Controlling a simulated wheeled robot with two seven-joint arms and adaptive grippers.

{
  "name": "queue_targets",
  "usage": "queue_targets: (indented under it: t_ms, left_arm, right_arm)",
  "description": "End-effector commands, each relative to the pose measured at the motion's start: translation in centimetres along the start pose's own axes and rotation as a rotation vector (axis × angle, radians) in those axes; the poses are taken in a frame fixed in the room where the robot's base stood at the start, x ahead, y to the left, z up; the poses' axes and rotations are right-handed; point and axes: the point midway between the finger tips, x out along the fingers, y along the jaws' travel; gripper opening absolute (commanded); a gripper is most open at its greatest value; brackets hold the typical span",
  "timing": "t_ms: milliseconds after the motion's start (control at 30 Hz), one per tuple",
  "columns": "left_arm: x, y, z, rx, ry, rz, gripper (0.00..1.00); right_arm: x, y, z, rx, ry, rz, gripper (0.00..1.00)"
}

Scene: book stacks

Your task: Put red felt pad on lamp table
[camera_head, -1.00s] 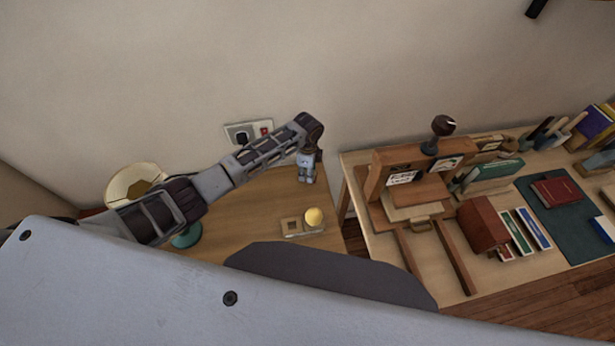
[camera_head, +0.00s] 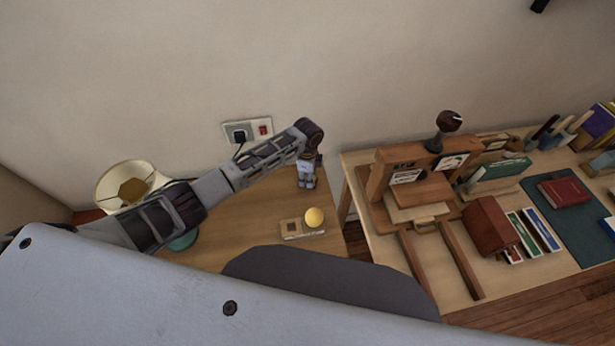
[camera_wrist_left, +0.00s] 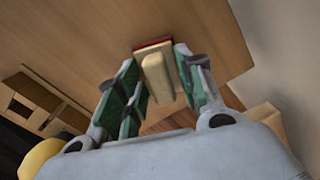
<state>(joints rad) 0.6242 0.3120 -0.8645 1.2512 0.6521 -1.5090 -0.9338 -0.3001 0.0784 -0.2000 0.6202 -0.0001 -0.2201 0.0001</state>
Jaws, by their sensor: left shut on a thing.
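The red felt pad shows in the left wrist view as a red edge (camera_wrist_left: 152,43) with a cream block (camera_wrist_left: 157,78) on it. My left gripper (camera_head: 306,183) is shut on it, with green-lined fingers on both sides of the cream block. The gripper points down over the far right part of the lamp table (camera_head: 262,208), a wooden top that also fills much of the left wrist view (camera_wrist_left: 90,35). I cannot tell whether the pad touches the tabletop. In the head view the pad is not clearly visible. My right gripper is not in view.
A lamp with a cream shade (camera_head: 118,180) stands at the table's left. A wall socket (camera_head: 247,131) is behind. A workbench (camera_head: 385,240) with a wooden press and books stands right, across a gap.

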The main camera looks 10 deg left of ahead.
Motion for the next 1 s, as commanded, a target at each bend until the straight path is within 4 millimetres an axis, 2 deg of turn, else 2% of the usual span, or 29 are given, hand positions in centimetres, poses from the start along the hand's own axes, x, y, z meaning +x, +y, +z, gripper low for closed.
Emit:
queue_targets:
  t_ms: [167, 200, 367, 1000]
  left_arm:
    - [0.25, 0.0, -0.02, 0.0, 0.0, 0.0, 0.18]
    - [0.27, 0.0, -0.01, 0.0, 0.0, 0.0, 0.4]
    - [0.25, 0.01, -0.01, 0.0, 0.0, 0.0, 0.59]
    - [-0.61, 0.0, 0.0, 0.0, 0.0, 0.0, 0.59]
  right_arm:
    - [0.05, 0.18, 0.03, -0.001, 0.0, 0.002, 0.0]
    - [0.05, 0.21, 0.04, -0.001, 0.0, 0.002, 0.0]
    - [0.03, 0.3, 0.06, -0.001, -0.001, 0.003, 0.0]
    - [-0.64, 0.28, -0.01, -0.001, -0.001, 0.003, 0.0]
